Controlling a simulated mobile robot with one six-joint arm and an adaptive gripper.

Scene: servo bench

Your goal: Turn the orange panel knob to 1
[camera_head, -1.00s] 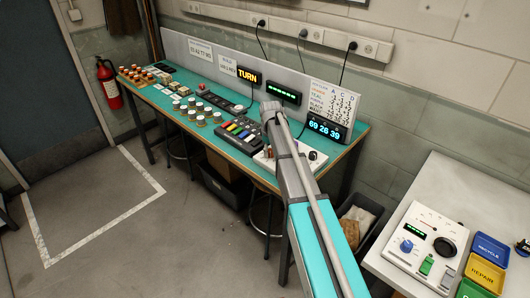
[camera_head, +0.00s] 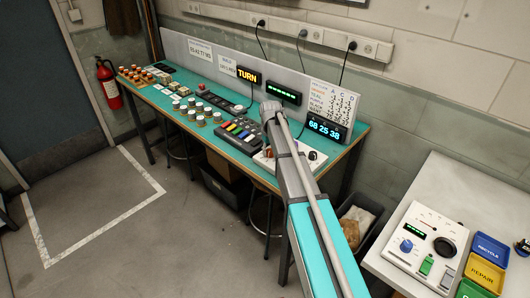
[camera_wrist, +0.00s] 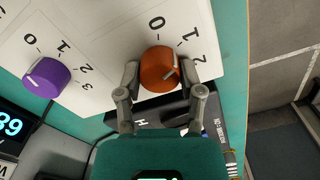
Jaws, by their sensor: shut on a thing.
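The orange knob (camera_wrist: 158,70) sits on a white panel (camera_wrist: 100,45) in the wrist view. My gripper (camera_wrist: 160,76) is shut on it, one finger at its left side and one at its right. The white pointer line on the knob points right and slightly up, toward the side where 1 and 2 are printed; I cannot tell exactly which mark it meets. The 0 is printed above the knob.
A purple knob (camera_wrist: 46,78) with its own scale is left of the orange one. A dark box with lettering (camera_wrist: 150,116) lies close under the gripper. The head view shows a lit TURN sign (camera_head: 247,75), a blue number display (camera_head: 326,127) and keys (camera_head: 240,130) on the bench.

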